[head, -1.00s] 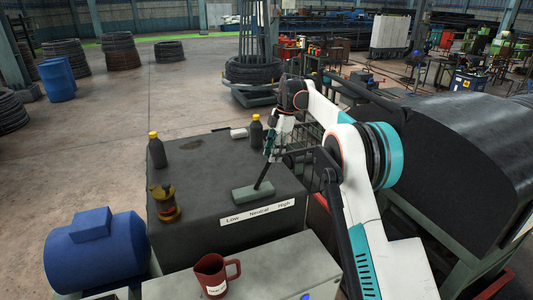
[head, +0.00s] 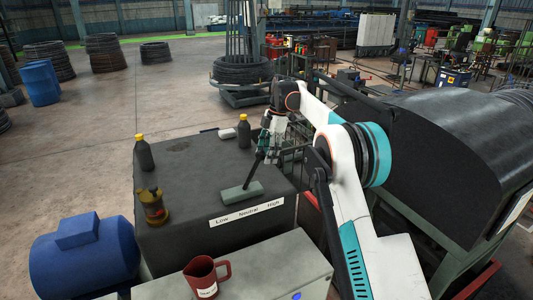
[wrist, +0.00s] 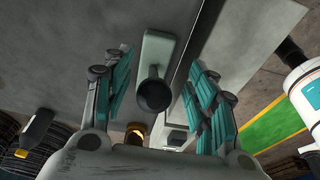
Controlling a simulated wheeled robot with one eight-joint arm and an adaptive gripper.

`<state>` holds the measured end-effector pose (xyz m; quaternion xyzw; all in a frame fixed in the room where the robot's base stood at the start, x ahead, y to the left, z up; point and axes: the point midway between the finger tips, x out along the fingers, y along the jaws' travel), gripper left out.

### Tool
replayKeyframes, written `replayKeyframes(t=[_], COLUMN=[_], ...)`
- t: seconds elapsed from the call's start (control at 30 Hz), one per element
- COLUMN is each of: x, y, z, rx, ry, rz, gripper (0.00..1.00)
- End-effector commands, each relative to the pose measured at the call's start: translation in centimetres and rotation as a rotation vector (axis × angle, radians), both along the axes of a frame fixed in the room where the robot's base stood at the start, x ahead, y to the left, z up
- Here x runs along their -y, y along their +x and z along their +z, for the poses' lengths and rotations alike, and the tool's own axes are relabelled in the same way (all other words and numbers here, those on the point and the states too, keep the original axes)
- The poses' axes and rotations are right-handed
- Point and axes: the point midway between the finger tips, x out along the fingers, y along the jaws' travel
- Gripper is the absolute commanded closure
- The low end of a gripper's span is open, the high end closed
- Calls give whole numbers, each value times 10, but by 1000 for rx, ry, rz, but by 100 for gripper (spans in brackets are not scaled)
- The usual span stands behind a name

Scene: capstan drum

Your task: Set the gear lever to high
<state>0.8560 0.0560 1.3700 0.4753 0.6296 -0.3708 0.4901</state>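The gear lever (head: 253,171) is a dark rod rising from a grey-green base (head: 240,193) on the dark machine top. It leans toward the right, the High side of the label. The white label (head: 247,212) in front reads Low, Neutral, High from left to right. My gripper (head: 264,152) is at the lever's upper end. In the wrist view my gripper (wrist: 157,95) is open, one teal finger on each side of the lever's round black knob (wrist: 154,94), with gaps on both sides. The exact lever stop is hard to tell.
Dark bottles with yellow caps (head: 144,153) (head: 244,131) stand on the machine top (head: 195,185), with a brass-coloured can (head: 153,206) at the left. A red jug (head: 205,276) is on the grey cabinet in front. A blue motor (head: 85,258) is at the lower left.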

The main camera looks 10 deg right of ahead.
Motion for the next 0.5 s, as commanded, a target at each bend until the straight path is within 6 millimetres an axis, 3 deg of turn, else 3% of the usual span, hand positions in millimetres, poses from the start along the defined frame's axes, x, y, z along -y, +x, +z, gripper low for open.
replayKeyframes(t=[0.23,0.5], x=[1,12], y=[0,3], z=[9,50], rx=[0,0], ry=[1,0], rz=[1,-1], gripper=[48,48])
